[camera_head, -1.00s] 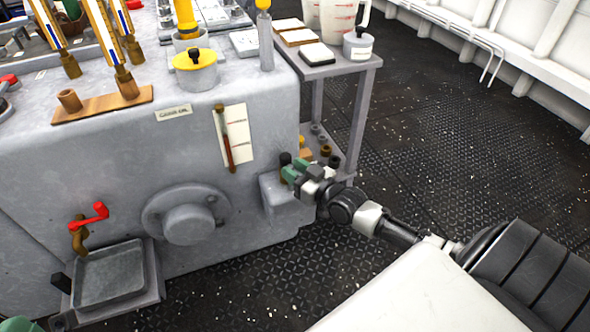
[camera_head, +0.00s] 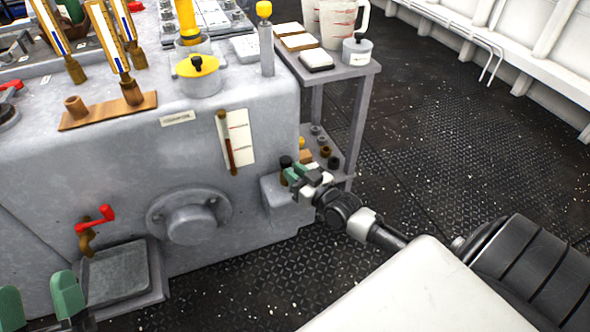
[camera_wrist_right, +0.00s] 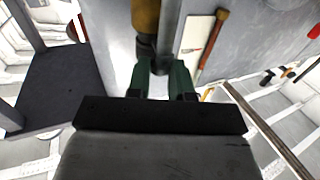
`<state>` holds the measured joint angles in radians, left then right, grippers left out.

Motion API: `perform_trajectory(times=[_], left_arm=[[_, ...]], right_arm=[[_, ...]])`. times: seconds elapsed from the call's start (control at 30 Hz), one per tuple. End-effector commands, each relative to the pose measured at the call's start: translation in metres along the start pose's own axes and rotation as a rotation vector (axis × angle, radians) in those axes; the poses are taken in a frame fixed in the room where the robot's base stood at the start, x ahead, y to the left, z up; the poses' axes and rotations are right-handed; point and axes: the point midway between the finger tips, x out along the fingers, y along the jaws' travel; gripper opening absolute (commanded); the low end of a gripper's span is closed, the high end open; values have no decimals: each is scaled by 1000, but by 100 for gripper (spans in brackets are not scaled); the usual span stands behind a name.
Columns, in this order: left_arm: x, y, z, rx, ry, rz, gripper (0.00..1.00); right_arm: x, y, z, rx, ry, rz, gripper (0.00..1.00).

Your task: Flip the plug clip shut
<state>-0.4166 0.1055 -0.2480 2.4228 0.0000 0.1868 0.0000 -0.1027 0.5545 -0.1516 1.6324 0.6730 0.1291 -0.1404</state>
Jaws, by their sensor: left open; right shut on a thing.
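A brown plug with a black top (camera_head: 285,162) stands on the small grey block at the lower right corner of the machine. In the right wrist view the brown plug (camera_wrist_right: 146,18) is just beyond the fingertips. My right gripper (camera_head: 298,174), with green fingers, is at this plug. It is shut on a small dark part between its fingers (camera_wrist_right: 166,72), seemingly the plug clip; the fingers hide most of it. My left gripper (camera_head: 38,294) is open and empty at the lower left, in front of the machine and left of the grey tray.
The grey machine (camera_head: 110,150) carries a red-handled tap (camera_head: 104,216) above a grey tray (camera_head: 117,272), and a round flange (camera_head: 190,220). A side table (camera_head: 345,68) with jugs stands behind my right gripper. The dark floor at right is clear.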

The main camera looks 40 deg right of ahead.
Motion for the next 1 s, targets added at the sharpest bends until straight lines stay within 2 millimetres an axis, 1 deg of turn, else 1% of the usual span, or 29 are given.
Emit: perform_trajectory(times=[0.13, 0.37, 0.4, 0.47, 0.5, 0.53, 0.83, 0.9, 1.0], left_arm=[[0, 0, 4, 1, -29, -1, 63], [0, 0, 4, 1, -27, -1, 63], [0, 0, 4, 1, -27, -1, 63], [0, 0, 4, 1, -26, -1, 63], [0, 0, 4, 1, -26, -1, 63], [0, 0, 4, 1, -26, -1, 63], [0, 0, 3, 1, -27, -1, 63], [1, -1, 4, 2, -43, -1, 63], [0, -2, 13, 5, -120, -5, 63]], right_arm=[[0, 0, -1, -1, 2, 3, 0], [0, 0, 0, -1, 2, 3, 0], [0, 0, 0, -1, 2, 3, 27], [0, 0, 0, -1, 2, 3, 36], [0, 0, 0, -1, 2, 3, 42], [0, 0, 0, -1, 2, 3, 45], [-1, 0, 0, -1, 1, 2, 45], [-4, 0, 0, -1, 0, 2, 45], [-14, 0, -1, -2, -2, 2, 45]])
